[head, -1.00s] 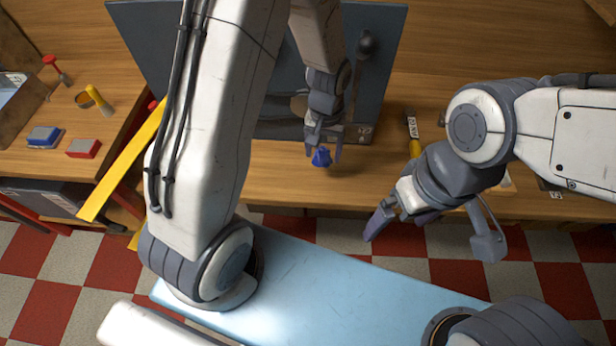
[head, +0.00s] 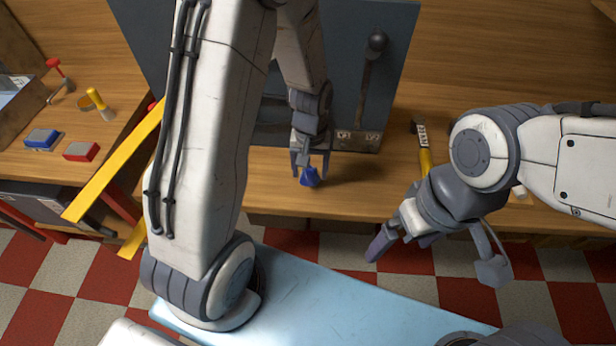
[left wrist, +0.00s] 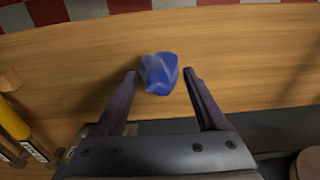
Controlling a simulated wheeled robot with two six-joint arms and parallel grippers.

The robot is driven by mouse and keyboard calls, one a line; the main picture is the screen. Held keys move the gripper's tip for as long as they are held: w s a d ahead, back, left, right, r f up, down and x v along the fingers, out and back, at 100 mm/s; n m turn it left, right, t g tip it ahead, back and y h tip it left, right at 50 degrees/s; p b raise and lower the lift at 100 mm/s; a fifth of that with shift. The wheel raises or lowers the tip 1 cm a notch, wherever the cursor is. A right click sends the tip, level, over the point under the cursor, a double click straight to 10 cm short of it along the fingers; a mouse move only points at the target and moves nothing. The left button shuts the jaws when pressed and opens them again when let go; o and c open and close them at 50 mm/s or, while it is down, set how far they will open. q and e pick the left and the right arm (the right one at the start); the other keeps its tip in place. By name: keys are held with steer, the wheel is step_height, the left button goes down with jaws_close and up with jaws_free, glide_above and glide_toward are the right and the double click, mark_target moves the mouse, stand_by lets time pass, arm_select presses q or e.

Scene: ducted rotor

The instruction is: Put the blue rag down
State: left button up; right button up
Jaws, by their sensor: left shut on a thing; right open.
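The blue rag (head: 309,177) is a small crumpled bundle at the fingertips of my left gripper (head: 309,170), over the front part of the wooden bench. In the left wrist view the blue rag (left wrist: 159,73) sits between the tips of the two fingers of my left gripper (left wrist: 161,76), which is shut on it. I cannot tell whether the rag touches the bench top. My right gripper (head: 402,245) is open and empty, in front of the bench edge at the right.
A dark panel (head: 340,85) with a handle stands behind the rag. A yellow-handled hammer (head: 425,155) lies to the right. Red (head: 81,151) and blue (head: 42,139) blocks lie on the left bench. Bare wood (head: 270,185) surrounds the rag.

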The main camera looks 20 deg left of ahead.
mark_target(309, 180)
arm_select(q)
steer(key=shift+a+f, duration=0.15)
steer(key=shift+f, duration=1.95)
steer(key=shift+f, duration=0.2)
steer(key=o, duration=1.3)
steer(key=shift+r, duration=0.15)
step_height(309, 180, up, 12)
steer(key=shift+r, duration=0.1)
